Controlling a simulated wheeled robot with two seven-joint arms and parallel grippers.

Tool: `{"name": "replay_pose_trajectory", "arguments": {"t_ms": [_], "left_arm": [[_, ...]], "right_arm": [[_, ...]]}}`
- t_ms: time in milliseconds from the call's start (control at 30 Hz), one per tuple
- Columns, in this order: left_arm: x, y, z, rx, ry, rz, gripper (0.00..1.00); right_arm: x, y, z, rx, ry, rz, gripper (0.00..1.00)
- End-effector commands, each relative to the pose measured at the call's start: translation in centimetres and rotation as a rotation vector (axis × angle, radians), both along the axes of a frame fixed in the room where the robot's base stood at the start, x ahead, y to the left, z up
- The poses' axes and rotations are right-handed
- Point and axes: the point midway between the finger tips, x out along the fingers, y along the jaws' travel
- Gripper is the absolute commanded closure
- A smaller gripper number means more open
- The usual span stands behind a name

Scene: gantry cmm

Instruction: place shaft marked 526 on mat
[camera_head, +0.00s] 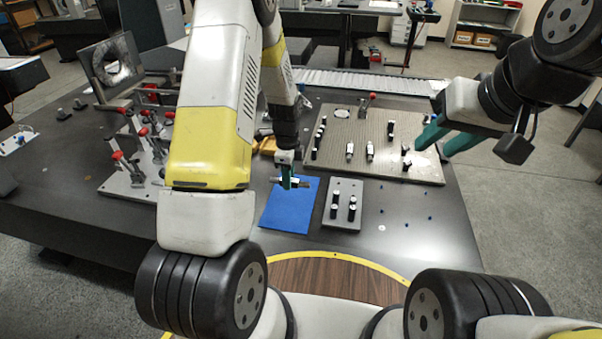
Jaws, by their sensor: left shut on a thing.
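The blue mat (284,215) lies on the dark table, in front of the middle of the scene. My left gripper (288,184) points down over the upper part of the mat. It is shut on a small metallic shaft (303,183), which lies crosswise in its teal fingers. The number on the shaft is too small to read. I cannot tell whether the shaft touches the mat. My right gripper (434,150) is at the right, over the table's right side, with its teal fingers apart and nothing between them.
A grey plate (345,187) with several black-and-white pins stands right of the mat. Behind it is a large perforated plate (390,165) with several pieces. Red-knobbed clamps (130,170) stand at the left. Small blue dots mark the table at right, which is mostly clear there.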

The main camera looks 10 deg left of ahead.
Motion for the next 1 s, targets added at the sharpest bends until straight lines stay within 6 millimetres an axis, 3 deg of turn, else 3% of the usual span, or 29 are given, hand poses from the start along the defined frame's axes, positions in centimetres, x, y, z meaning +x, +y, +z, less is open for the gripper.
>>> {"name": "replay_pose_trajectory", "arguments": {"t_ms": [200, 467, 667, 1000], "left_arm": [[-0.1, 0.0, -4.0, 0.001, 0.005, -0.003, 1.0], [0.0, 0.0, -6.2, 0.0, 0.001, -0.001, 1.0], [-0.1, 0.0, -8.9, 0.0, 0.003, 0.001, 1.0], [0.0, 0.0, -9.4, 0.0, 0.0, 0.0, 1.0]], "right_arm": [[0.0, 0.0, 0.0, 0.0, 0.0, 0.0, 0.64], [0.0, 0.0, 0.0, 0.0, 0.0, 0.0, 0.64], [0.0, 0.0, 0.0, 0.0, 0.0, 0.0, 0.64], [0.0, 0.0, 0.0, 0.0, 0.0, 0.0, 0.64]]}}
